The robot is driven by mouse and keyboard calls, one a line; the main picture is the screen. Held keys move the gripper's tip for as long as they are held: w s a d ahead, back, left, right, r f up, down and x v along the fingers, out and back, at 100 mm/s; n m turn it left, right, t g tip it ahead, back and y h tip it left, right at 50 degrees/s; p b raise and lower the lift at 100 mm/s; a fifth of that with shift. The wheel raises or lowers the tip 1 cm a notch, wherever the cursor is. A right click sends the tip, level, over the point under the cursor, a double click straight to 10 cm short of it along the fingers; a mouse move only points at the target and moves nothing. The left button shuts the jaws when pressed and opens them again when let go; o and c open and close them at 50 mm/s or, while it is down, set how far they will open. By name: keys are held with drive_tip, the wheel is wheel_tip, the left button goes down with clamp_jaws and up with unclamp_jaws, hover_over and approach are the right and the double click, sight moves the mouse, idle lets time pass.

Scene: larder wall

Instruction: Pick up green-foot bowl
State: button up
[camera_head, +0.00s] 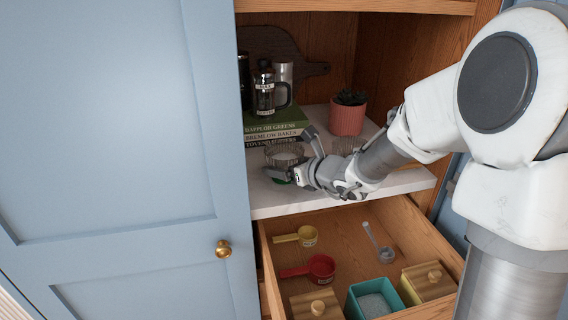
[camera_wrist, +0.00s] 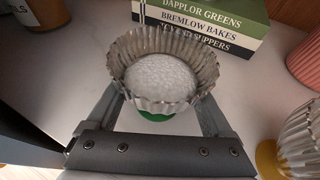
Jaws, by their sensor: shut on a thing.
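The green-foot bowl (camera_wrist: 163,75) is a clear fluted bowl full of white grains. Its green foot (camera_wrist: 157,116) shows below it in the wrist view. In the head view the bowl (camera_head: 284,154) is at the front left of the pale shelf, partly behind my gripper. My gripper (camera_wrist: 158,104) is shut on the bowl, one finger on each side of it. I cannot tell whether the foot touches the shelf.
A similar fluted bowl with an amber foot (camera_wrist: 301,140) stands close on the right. Books (camera_head: 274,128) bearing a glass coffee press (camera_head: 265,94) lie behind, with a potted plant (camera_head: 348,115) to the right. An open drawer (camera_head: 345,233) of scoops and boxes is below; a blue door (camera_head: 115,140) is left.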

sight(275, 146)
drive_tip(key=shift+c, duration=0.4)
drive_tip(key=shift+r, duration=0.5)
wheel_tip(275, 146, up, 4)
drive_tip(key=shift+f+p, duration=0.1)
drive_tip(key=shift+p, duration=1.15)
drive_tip(key=s+d+r+p, duration=0.1)
drive_tip(key=d+r, duration=0.1)
drive_tip(key=d, duration=0.1)
drive_tip(key=s+d+r+p, duration=0.1)
drive_tip(key=d+r, duration=0.1)
drive_tip(key=d, duration=0.1)
drive_tip(key=s+d+r+p, duration=0.1)
drive_tip(key=d+p, duration=0.1)
drive_tip(key=d, duration=0.2)
drive_tip(key=shift+s+r, duration=0.1)
drive_tip(key=shift+r, duration=0.3)
clamp_jaws()
drive_tip(key=shift+s+d+r, duration=0.2)
drive_tip(key=shift+d, duration=0.4)
drive_tip(key=shift+f, duration=0.1)
